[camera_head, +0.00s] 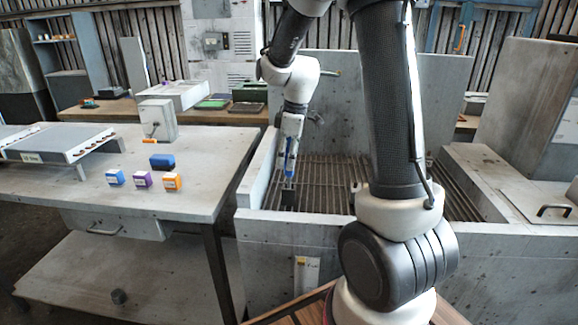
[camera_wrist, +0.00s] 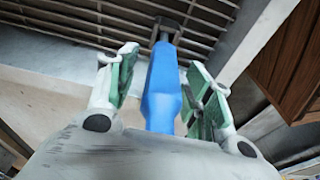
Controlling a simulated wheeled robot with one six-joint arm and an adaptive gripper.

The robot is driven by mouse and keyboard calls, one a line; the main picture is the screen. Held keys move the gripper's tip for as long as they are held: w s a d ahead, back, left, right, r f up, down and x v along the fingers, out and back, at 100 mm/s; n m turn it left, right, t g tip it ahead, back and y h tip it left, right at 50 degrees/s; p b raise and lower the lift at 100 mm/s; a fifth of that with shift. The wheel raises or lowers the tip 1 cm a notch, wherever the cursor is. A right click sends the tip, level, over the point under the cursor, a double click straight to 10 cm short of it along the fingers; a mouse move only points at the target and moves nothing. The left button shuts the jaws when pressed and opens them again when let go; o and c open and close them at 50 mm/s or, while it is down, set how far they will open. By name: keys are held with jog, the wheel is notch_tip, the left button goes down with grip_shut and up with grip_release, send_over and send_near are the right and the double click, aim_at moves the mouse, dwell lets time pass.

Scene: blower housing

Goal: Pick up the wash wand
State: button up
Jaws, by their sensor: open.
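The wash wand (camera_wrist: 163,85) has a blue body and a dark tip at its far end. In the wrist view it lies lengthwise between the two green-padded fingers of my gripper (camera_wrist: 165,85), with a gap on the left side and less room on the right. In the head view my gripper (camera_head: 287,172) points down inside the grey basin, and a little blue of the wand (camera_head: 289,150) shows at it. A dark block-like end (camera_head: 288,193) shows just below, over the grating. I cannot tell whether the fingers touch the wand.
The basin's grey walls (camera_head: 258,165) stand around the slatted grating (camera_head: 335,180). A grey table (camera_head: 190,195) to the left holds several small coloured boxes (camera_head: 142,179) and a grey unit. A wooden surface (camera_wrist: 285,60) is at the right in the wrist view.

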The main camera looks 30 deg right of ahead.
grip_shut()
jog(key=shift+r, duration=0.1)
notch_tip(320, 180, up, 10)
jog(key=shift+f, duration=0.1)
dwell(0.4)
